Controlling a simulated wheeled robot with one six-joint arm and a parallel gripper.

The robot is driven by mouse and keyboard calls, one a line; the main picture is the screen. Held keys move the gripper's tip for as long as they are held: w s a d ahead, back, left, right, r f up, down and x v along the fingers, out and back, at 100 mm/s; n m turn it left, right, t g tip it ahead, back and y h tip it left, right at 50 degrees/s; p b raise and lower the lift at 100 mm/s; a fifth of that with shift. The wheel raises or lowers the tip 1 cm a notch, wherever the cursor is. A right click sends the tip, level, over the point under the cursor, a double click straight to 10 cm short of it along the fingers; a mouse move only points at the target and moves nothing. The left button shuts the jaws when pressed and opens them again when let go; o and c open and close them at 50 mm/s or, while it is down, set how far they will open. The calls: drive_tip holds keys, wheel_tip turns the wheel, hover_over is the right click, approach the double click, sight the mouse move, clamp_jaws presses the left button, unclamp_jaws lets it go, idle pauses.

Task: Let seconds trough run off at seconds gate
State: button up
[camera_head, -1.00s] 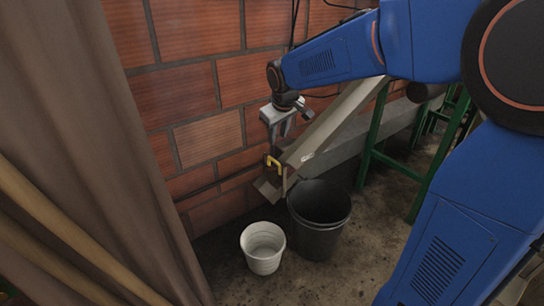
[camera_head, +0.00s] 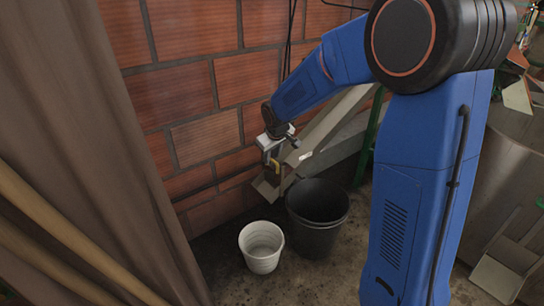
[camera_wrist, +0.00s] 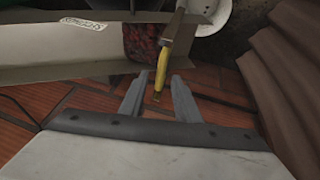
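The seconds trough (camera_head: 325,125) is a long grey channel sloping down along the brick wall. In the wrist view its side (camera_wrist: 60,48) carries an upside-down label, and dark red material (camera_wrist: 143,42) lies near its lower end. The seconds gate's yellow handle (camera_wrist: 162,68) stands at that end; in the head view it is small and partly hidden beneath my gripper (camera_head: 271,150). In the wrist view my gripper (camera_wrist: 158,88) is open, with one finger on each side of the yellow handle and visible gaps between.
A brown curtain (camera_head: 85,140) hangs at the left, and the brick wall (camera_head: 200,90) is close behind my gripper.

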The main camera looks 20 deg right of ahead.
drive_tip(key=shift+f, duration=0.1)
clamp_jaws()
wheel_tip(320, 180, up, 6)
drive_tip(key=shift+r, duration=0.15)
idle(0.3)
unclamp_jaws()
drive_tip(key=v, duration=1.7)
drive_tip(key=shift+s+r, duration=0.1)
drive_tip(key=shift+r, duration=0.05)
